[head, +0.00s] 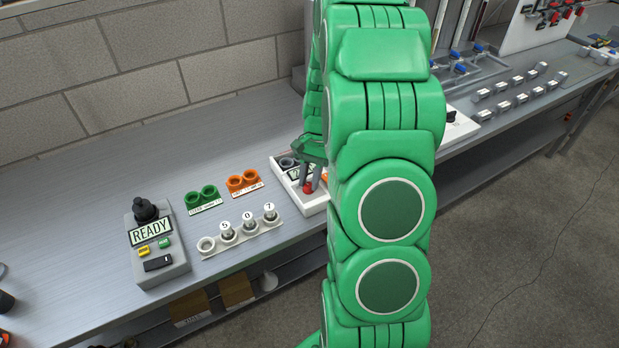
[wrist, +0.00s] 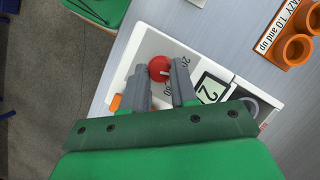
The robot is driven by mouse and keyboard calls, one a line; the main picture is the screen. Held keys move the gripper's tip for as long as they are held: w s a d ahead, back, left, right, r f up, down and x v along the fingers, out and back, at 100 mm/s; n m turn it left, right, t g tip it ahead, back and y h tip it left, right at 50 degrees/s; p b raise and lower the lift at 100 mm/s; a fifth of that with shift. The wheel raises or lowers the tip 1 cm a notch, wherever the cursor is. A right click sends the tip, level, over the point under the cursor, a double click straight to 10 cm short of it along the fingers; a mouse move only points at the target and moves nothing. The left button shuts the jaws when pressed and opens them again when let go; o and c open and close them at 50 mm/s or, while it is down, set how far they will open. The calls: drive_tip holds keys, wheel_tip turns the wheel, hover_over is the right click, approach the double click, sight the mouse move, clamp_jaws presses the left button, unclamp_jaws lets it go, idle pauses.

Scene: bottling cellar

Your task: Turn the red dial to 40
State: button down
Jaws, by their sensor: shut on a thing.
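The red dial (wrist: 159,68) is on a white box (wrist: 147,45) and shows between my fingertips in the wrist view. My gripper (wrist: 162,80) is shut on the dial, with one grey finger on each side. In the head view, the red dial (head: 307,188) shows below my gripper (head: 311,178), and my green arm covers part of the white box (head: 315,206). Printed scale numbers beside the dial are partly covered by a finger.
Left of the box stand an orange holder (head: 243,183), a green holder (head: 202,197), a rack (head: 240,243) of numbered vials and a grey device (head: 160,262) reading READY. My arm hides the middle of the bench.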

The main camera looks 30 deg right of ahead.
drive_tip(key=c, duration=0.9)
unclamp_jaws()
drive_tip(key=v, duration=0.7)
drive_tip(key=shift+r, duration=0.35)
drive_tip(key=shift+w+d, duration=0.1)
drive_tip(key=shift+w, duration=0.05)
